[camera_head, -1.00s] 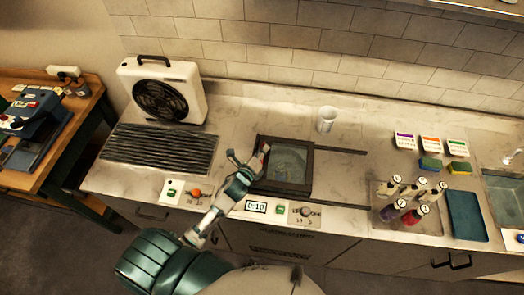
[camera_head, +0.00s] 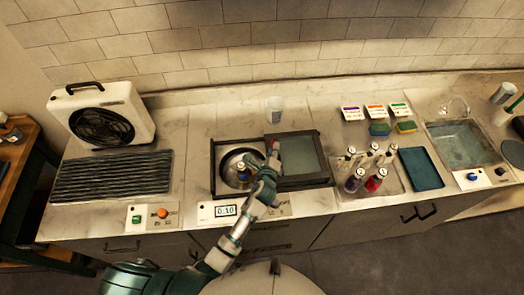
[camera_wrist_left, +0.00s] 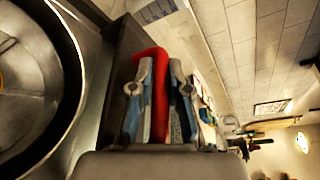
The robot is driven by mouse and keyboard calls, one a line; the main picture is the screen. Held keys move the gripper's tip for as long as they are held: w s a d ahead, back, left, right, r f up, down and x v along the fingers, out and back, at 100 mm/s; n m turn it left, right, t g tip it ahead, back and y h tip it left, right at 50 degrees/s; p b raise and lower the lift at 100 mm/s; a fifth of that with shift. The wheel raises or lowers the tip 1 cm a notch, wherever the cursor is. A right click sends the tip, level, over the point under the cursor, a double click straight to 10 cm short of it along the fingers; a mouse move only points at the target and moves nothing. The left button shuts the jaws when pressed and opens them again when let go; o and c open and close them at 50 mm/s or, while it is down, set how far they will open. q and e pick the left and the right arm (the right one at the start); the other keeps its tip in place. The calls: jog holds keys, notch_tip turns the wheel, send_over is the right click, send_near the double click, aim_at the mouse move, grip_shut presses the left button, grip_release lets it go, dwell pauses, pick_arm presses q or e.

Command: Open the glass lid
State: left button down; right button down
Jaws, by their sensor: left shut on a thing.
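The glass lid (camera_head: 303,156), a dark-framed pane, lies on the counter to the right of the square opening, and only its left edge still borders it. My left gripper (camera_head: 271,160) is at the lid's left edge, shut on its red handle (camera_wrist_left: 158,100). In the left wrist view, both fingers of the gripper (camera_wrist_left: 160,85) close around the red handle. The uncovered opening shows a round steel basin (camera_head: 229,164) with a small capped bottle (camera_head: 242,173) in it. My right gripper is not in view.
A rack of several capped bottles (camera_head: 365,172) stands right of the lid, near its edge. A white cup (camera_head: 274,109) stands behind. A vent grille (camera_head: 112,176) and fan (camera_head: 102,118) are left; a blue tray (camera_head: 420,168) and sink (camera_head: 461,142) are right.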

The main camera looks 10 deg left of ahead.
pick_arm(q)
jog(key=shift+d+f, duration=0.15)
jog(key=shift+d, duration=0.1)
jog(key=c, duration=1.4)
grip_release()
jog(key=shift+w, duration=0.1)
jog(key=v, duration=1.2)
jog(key=shift+d+f, duration=0.1)
